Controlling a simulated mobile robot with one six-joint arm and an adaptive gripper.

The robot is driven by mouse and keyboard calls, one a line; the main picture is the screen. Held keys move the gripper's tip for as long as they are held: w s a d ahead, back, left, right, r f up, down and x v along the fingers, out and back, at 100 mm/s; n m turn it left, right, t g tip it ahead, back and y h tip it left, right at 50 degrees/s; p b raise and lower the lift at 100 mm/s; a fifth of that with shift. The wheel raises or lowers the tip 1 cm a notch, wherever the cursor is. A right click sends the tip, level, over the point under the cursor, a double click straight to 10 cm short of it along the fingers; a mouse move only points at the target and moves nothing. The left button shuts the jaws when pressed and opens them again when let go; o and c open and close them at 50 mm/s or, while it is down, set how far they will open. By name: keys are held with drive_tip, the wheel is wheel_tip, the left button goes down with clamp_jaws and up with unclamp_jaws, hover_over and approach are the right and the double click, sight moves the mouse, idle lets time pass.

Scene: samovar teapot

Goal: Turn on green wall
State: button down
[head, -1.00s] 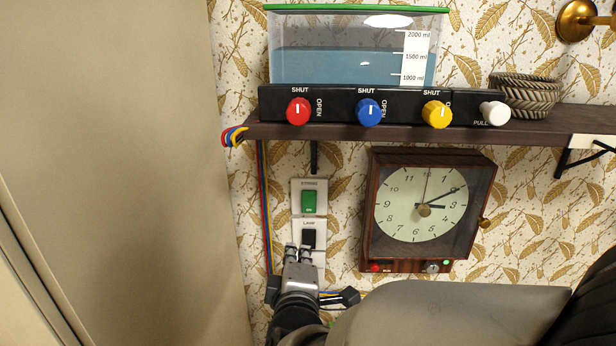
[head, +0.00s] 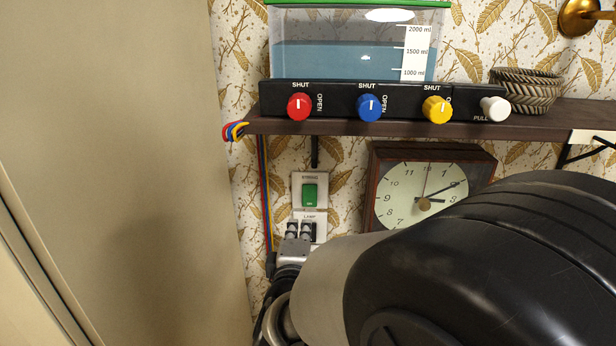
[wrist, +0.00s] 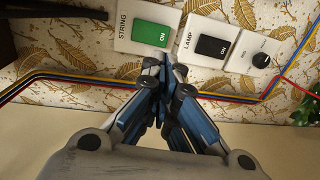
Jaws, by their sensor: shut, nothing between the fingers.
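The green wall switch (head: 310,195) is a green rocker on a white plate labelled STRING, on the wall under the shelf. My gripper (head: 299,228) is shut and empty, just below the green switch in the head view, in front of the black LAMP switch (head: 309,231). In the wrist view my fingertips (wrist: 166,64) are together below the green switch's right edge. I cannot tell whether they touch anything.
Right of the LAMP switch is a plate with a black knob (wrist: 261,60). Coloured cables (wrist: 85,80) run along the wall beneath the switches. A clock (head: 415,190) hangs to the right, partly hidden by my arm. The shelf (head: 400,126) overhead carries coloured knobs and a water tank (head: 345,60).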

sight(303, 205)
drive_tip(key=w, duration=0.6)
drive_tip(key=w+f, duration=0.1)
drive_tip(key=w, duration=0.2)
drive_tip(key=shift+d, duration=0.15)
drive_tip(key=shift+f, duration=0.1)
drive_tip(key=shift+w+f, duration=0.15)
drive_tip(key=shift+w, duration=0.2)
drive_tip(key=shift+b, duration=0.3)
